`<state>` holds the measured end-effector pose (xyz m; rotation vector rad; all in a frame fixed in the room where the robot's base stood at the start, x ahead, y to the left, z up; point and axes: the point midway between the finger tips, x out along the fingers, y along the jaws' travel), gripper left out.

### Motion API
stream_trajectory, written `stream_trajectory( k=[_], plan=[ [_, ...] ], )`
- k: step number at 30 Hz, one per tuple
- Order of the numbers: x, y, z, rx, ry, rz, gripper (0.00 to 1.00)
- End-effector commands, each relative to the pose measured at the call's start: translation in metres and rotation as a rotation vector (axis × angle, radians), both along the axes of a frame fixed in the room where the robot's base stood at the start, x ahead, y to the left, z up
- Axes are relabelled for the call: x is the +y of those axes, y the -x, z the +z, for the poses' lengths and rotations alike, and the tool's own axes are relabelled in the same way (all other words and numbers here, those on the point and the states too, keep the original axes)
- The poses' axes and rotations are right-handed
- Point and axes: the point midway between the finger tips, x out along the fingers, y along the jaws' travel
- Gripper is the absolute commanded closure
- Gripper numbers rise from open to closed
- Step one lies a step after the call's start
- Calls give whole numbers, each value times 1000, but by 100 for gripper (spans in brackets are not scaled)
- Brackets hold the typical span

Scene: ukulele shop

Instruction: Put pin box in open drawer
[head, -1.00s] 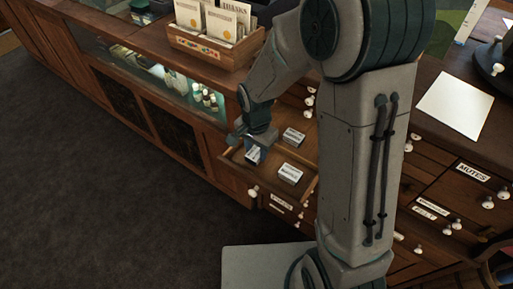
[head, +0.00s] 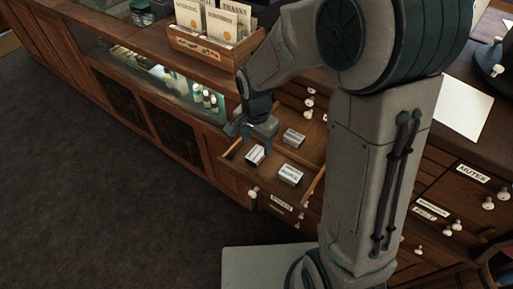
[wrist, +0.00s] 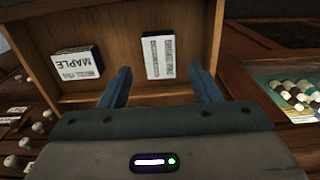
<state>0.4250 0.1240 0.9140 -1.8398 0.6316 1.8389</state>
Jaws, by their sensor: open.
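An open wooden drawer (head: 228,155) sticks out of the counter in the head view. The pin box (head: 255,155), a small dark box with a white label, lies inside it at the left; its label is too small to read. In the wrist view this box (wrist: 158,58) shows beyond and between the fingertips, apart from them, on the drawer floor. My gripper (head: 258,134) is open and empty above the drawer's back left part; its two fingers (wrist: 160,75) show spread in the wrist view.
Two similar boxes lie in the drawer: one at the front right (head: 290,174), marked MAPLE in the wrist view (wrist: 78,63), and one at the back (head: 293,137). A card crate (head: 205,47) stands on the counter. Dark floor (head: 90,200) is free.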

Motion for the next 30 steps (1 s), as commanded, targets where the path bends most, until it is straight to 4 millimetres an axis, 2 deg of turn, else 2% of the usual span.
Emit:
stream_trajectory(
  k=[1, 3, 9, 13, 20, 25, 30],
  plan=[
    [0, -1, 14, -7, -2, -1, 43],
    [0, -1, 30, -7, -2, 0, 43],
    [0, -1, 64, -4, -2, -1, 43],
    [0, 0, 76, -1, -1, -1, 43],
    [-5, 3, 84, -9, 0, 15, 43],
    [-35, 24, 104, -61, 5, 131, 43],
    [-77, 65, 124, -139, 24, 325, 43]
  ],
)
